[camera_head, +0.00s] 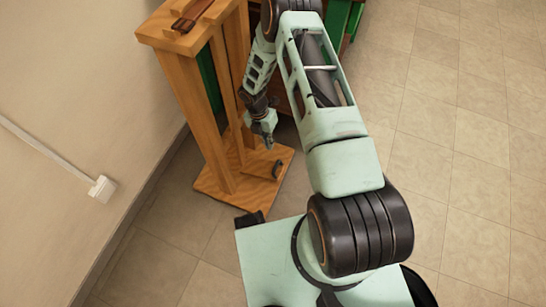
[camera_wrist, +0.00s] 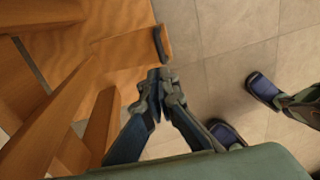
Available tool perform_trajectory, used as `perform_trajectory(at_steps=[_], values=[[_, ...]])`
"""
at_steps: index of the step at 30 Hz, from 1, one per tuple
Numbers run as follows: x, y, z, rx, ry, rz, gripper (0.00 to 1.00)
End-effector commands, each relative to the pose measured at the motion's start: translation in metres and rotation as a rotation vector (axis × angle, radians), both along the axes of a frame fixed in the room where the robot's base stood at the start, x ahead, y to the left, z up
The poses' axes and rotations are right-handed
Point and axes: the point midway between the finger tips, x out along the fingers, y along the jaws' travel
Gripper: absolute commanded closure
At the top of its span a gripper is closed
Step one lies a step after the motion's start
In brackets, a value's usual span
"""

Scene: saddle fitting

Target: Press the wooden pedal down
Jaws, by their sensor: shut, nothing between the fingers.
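In the wrist view the pedal (camera_wrist: 162,44) stands at the plate's edge, just beyond my fingertips. My gripper (camera_head: 269,143) points down above the base plate, close to the pedal. In the wrist view my gripper (camera_wrist: 163,74) has its fingertips together, with nothing between them. A small gap shows between the fingertips and the pedal there; their height difference is hard to tell.
The tall wooden stand (camera_head: 188,84) rises left of my gripper, with a brown strap-like piece (camera_head: 192,14) on top. Green panels (camera_head: 340,18) stand behind my arm. A wall with a white conduit box (camera_head: 102,188) is at left. Tiled floor (camera_head: 450,130) is clear at right.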

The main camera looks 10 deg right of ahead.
Motion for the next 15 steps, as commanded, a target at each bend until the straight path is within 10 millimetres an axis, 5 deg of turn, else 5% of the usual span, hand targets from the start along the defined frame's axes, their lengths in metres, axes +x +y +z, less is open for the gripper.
perform_trajectory(at_steps=[15], values=[[-0.014, -0.013, -0.098, -0.001, 0.003, -0.001, 1.00]])
